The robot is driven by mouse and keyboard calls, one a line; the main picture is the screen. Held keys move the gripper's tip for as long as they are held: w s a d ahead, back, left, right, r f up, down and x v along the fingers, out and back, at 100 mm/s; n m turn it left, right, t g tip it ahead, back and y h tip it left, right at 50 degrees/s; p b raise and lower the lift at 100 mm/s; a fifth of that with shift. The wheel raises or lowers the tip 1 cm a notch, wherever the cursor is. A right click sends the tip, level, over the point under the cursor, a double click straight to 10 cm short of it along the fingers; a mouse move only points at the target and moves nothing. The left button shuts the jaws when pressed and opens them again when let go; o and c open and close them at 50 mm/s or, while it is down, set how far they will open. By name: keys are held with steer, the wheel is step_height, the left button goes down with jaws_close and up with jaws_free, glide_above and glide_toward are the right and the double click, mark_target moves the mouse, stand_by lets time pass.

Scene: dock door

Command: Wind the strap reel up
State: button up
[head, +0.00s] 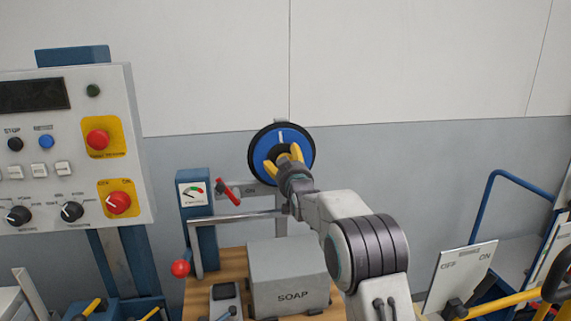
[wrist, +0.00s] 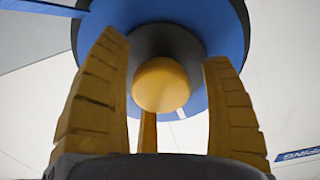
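The strap reel (head: 263,151) is a round blue disc with a black rim and a white mark near its top, mounted at the wall. In the wrist view the reel (wrist: 226,30) fills the top, with a dark hub (wrist: 190,48) and a round yellow knob (wrist: 161,86) at its centre. My gripper (head: 290,158) is in front of the reel's middle. In the wrist view its yellow fingers (wrist: 165,50) stand open on both sides of the knob, with gaps visible; a third finger shows below it. My gripper covers part of the hub in the head view.
A control panel (head: 88,190) with buttons and knobs stands at left. Below the reel are a gauge post (head: 203,232), a red-handled lever (head: 228,192) and a grey soap box (head: 287,265) on a wooden top. A blue rail (head: 482,205) and OFF/ON plate (head: 462,270) are right.

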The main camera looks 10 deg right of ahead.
steer(key=c, duration=1.2)
steer(key=shift+f+b, duration=0.3)
steer(key=shift+b, duration=0.45)
steer(key=shift+m+b, duration=0.8)
steer(key=shift+b, duration=0.1)
steer(key=shift+r, duration=0.1)
steer(key=o, duration=1)
steer(key=shift+o, duration=1.4)
steer(key=shift+r, duration=0.15)
steer(key=shift+s, duration=0.1)
steer(key=s, duration=1.1)
steer(key=shift+s, duration=0.4)
